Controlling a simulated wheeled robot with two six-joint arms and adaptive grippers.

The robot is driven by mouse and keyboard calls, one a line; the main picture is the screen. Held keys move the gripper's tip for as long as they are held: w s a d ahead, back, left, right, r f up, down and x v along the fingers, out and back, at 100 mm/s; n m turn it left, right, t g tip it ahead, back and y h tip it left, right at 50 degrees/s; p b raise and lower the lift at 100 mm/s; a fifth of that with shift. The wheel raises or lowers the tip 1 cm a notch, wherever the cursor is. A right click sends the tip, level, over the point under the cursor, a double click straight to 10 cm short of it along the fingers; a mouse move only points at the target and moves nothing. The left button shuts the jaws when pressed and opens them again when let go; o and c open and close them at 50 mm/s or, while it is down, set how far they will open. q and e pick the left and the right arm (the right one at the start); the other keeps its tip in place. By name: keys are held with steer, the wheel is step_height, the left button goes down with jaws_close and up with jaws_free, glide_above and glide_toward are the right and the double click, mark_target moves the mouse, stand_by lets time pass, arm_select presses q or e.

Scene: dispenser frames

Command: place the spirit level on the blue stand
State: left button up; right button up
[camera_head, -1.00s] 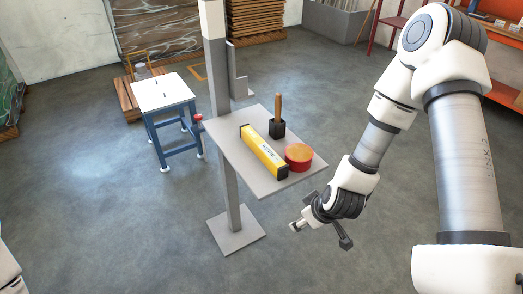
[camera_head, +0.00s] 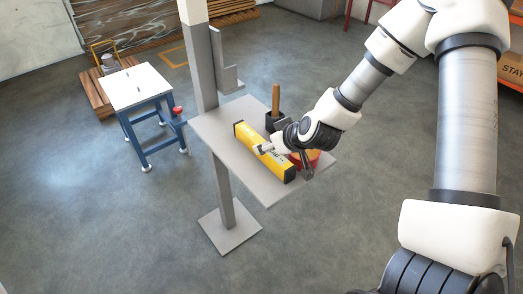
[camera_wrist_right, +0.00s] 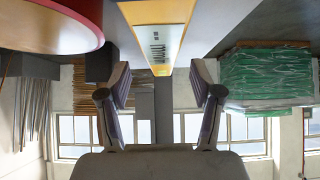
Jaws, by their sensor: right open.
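The yellow spirit level (camera_head: 240,132) with black ends lies on the grey shelf of a post stand (camera_head: 215,128). It also shows in the right wrist view (camera_wrist_right: 157,14), upside down, at the top middle. The blue stand (camera_head: 134,86), a stool with a white top and blue legs, stands to the left, its top bare apart from small dark marks. My right gripper (camera_head: 264,149) is at the level's middle in the head view. In the wrist view its fingers (camera_wrist_right: 161,86) are spread apart with the level ahead between them. My left gripper is out of view.
A red round tin (camera_head: 312,155), partly hidden by my right wrist, is close beside the level. A black holder with a wooden handle (camera_head: 275,98) stands behind it. The grey post (camera_head: 202,70) rises at the shelf's left edge. The floor around the stool is mostly clear.

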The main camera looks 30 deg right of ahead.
steer(key=x, duration=0.5)
steer(key=shift+w+a, duration=0.1)
steer(key=shift+s+r, duration=0.2)
steer(key=shift+s, duration=0.15)
steer(key=c, duration=0.5)
jaws_close()
steer(key=shift+r, duration=0.1)
